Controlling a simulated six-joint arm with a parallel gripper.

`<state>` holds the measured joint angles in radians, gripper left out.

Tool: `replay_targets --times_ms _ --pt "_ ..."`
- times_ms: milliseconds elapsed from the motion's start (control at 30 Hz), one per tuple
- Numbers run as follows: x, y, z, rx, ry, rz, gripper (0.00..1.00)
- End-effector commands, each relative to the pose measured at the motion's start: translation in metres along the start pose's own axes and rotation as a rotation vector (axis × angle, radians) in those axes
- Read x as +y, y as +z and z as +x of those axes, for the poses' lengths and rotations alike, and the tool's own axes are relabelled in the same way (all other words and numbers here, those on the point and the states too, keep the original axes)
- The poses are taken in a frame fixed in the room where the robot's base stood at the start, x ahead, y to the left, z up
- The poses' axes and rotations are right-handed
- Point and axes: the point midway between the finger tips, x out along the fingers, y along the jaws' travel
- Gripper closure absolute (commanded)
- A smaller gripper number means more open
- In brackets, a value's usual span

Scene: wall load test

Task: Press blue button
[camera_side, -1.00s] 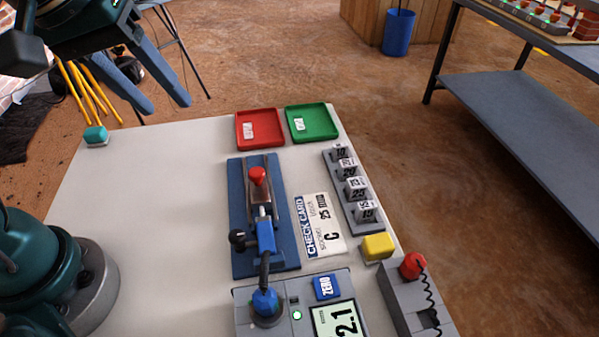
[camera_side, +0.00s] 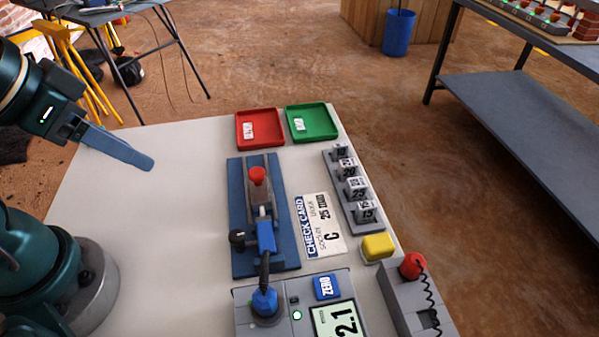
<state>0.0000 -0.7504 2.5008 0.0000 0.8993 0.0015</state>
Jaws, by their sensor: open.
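The blue button marked ZERO (camera_side: 327,287) sits on the top of a grey meter box (camera_side: 285,325) at the front of the table. My gripper (camera_side: 143,160) is over the left part of the table, well up and left of the button. Its blue-grey fingers overlap in this view, so one mostly hides the other. It is open and nothing shows between the fingers.
A yellow block (camera_side: 378,247) and red-knobbed unit (camera_side: 412,266) are at right. The table's left middle (camera_side: 165,220) is clear.

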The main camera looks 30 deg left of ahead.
Motion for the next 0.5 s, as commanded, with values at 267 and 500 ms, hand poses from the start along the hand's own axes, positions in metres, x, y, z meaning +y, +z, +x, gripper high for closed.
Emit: replay_targets --times_ms 267,500 --pt "0.0 -0.0001 0.0 0.0 0.0 -0.001 1.0" --pt "0.0 -0.0001 -0.0001 0.0 0.0 -0.001 1.0"
